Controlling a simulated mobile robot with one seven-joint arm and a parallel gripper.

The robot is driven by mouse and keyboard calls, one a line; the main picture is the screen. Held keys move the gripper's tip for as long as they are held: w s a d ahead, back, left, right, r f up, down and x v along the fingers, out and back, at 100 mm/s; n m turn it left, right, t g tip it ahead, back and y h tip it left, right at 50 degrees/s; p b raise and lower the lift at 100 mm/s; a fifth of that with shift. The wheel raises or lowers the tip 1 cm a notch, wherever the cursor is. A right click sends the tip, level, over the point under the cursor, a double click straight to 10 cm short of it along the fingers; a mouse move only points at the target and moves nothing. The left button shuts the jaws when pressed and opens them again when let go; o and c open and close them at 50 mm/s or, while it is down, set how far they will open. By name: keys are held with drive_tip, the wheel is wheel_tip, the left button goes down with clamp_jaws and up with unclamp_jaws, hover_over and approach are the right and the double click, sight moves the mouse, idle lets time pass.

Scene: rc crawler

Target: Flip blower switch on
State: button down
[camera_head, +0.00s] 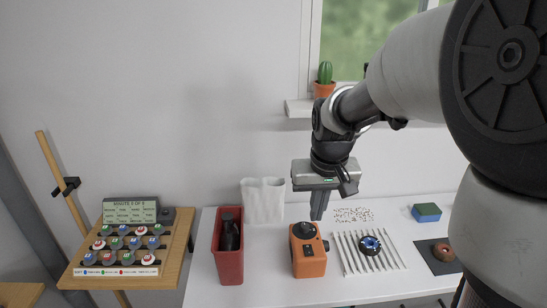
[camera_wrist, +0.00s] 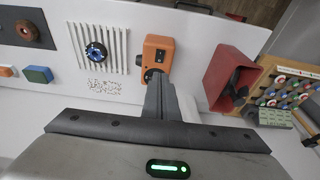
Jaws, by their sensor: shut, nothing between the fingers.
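An orange box-shaped device (camera_head: 310,263), apparently the blower, stands on the white table, with a round black part on top and a small dark part on its right side. It also shows in the wrist view (camera_wrist: 157,54), just beyond my fingertips. My gripper (camera_head: 318,216) is shut and empty. It points down above and behind the orange device in the head view. In the wrist view my gripper (camera_wrist: 158,82) overlaps the device's near end, where a dark round part shows; I cannot tell whether they touch. The switch's position cannot be made out.
A red bin (camera_head: 229,268) holding a black object stands left of the device. A white slatted rack (camera_head: 390,260) with a blue-centred wheel (camera_head: 370,244) lies right, with scattered small bits (camera_head: 353,214) behind it. A blue-green sponge (camera_head: 426,212) and brown ring (camera_head: 443,252) are further right.

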sight(309, 252)
drive_tip(key=shift+w+f, duration=0.2)
drive_tip(key=x, duration=0.4)
drive_tip(key=s+x, duration=0.1)
drive_tip(key=x, duration=0.8)
drive_tip(key=shift+s+f+b, duration=0.15)
drive_tip(key=shift+f+b, duration=0.1)
drive_tip(key=shift+b, duration=0.05)
drive_tip(key=shift+f, duration=0.3)
